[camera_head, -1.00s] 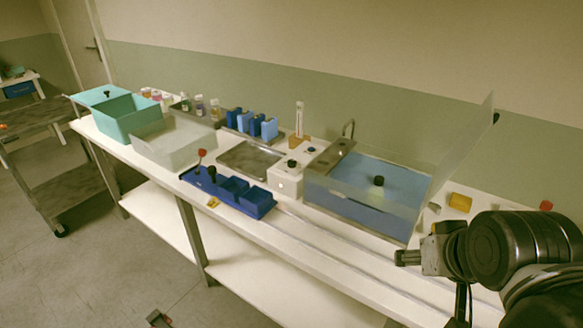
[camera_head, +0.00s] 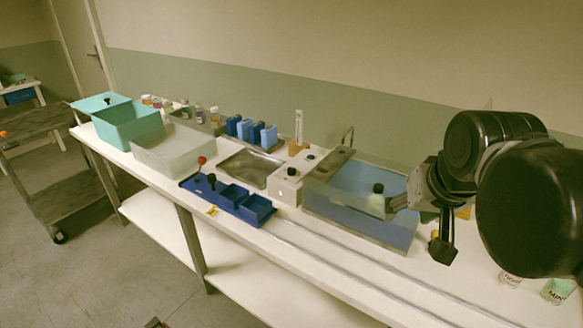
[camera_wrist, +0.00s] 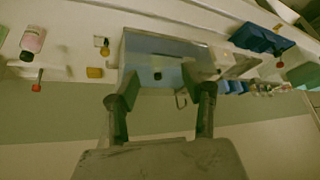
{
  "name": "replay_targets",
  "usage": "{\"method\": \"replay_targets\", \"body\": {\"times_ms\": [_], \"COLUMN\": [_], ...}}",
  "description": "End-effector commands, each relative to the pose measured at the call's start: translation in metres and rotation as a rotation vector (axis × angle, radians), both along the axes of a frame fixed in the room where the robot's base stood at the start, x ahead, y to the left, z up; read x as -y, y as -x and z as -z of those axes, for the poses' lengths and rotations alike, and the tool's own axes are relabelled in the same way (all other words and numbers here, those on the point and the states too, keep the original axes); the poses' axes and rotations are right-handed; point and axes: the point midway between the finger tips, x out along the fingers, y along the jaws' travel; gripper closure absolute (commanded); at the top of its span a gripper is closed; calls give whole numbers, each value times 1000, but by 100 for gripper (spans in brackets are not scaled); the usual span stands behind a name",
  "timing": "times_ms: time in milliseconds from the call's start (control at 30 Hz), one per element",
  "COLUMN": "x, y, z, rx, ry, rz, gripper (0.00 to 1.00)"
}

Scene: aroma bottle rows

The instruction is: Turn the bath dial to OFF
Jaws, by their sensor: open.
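The bath (camera_head: 408,238) is a clear-walled tank with blue liquid and a black-topped object (camera_head: 378,188) in it. It also shows in the wrist view (camera_wrist: 135,45). A white control box (camera_head: 288,191) adjoins its left side, with dark knobs on top, one black (camera_head: 293,172) and one bluish (camera_head: 311,157). I cannot tell which is the bath dial, and no OFF mark is readable. My gripper (camera_head: 390,204) is over the right part of the bath, well right of the control box. In the wrist view my gripper (camera_wrist: 160,98) has its fingers spread and empty.
A dark blue tray (camera_head: 228,203) with a red-topped lever stands left of the box. Behind it are a metal basin (camera_head: 250,168), blue blocks (camera_head: 252,131) and several bottles. A tap rises behind the bath. The front bench strip is mostly clear.

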Motion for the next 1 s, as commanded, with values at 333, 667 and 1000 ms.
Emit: {"method": "replay_targets", "body": {"times_ms": [333, 667, 1000], "x": [-28, -61, -105], "y": [-97, -190, -281], "z": [-54, -76, -70], "rx": [-101, -197, -295], "ry": [-41, -67, -82], "rz": [41, 86, 136], "gripper": [56, 56, 56]}}
